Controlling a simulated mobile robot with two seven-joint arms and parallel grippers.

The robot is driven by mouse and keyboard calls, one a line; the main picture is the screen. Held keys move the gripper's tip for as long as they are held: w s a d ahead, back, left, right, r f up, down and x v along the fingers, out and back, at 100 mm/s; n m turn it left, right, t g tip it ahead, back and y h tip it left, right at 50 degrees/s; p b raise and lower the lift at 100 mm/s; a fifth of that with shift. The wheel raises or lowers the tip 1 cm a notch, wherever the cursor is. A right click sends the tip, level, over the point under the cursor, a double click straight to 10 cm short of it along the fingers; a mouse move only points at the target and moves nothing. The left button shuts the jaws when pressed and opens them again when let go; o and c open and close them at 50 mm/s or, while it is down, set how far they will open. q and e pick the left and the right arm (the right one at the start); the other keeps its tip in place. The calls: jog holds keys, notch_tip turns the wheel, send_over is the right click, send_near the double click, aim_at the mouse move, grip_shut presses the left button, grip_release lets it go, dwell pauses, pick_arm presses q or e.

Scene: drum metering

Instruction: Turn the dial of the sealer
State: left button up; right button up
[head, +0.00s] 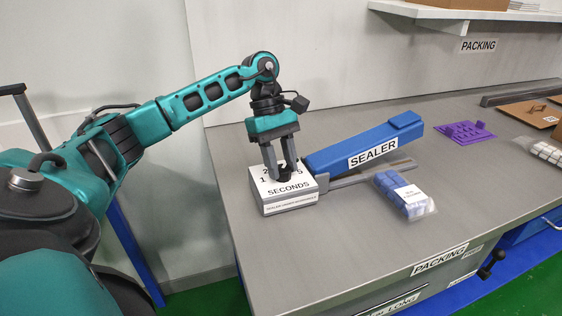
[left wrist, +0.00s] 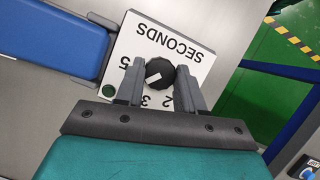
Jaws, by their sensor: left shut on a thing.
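The sealer (head: 365,143) lies on the grey table, with a blue lid arm and a white dial box (head: 290,203) marked SECONDS at its left end. My left gripper (head: 285,172) points down over the box, its fingers on either side of the black dial (head: 286,178). In the left wrist view the gripper (left wrist: 160,85) is shut on the dial (left wrist: 160,73), whose white pointer line aims toward the lower left. The numbers 2, 3 and 5 show around it; others are hidden by the fingers. My right gripper is not in view.
A bag of blue items (head: 403,194) lies in front of the sealer. A wall shelf (head: 450,12) hangs above.

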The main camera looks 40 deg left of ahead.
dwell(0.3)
pick_arm(q)
jog(key=o, duration=1)
jog(key=shift+o, duration=0.2)
jog(key=p+v, duration=0.2)
jog(key=v, duration=1.1)
jog(key=shift+s+f, duration=0.1)
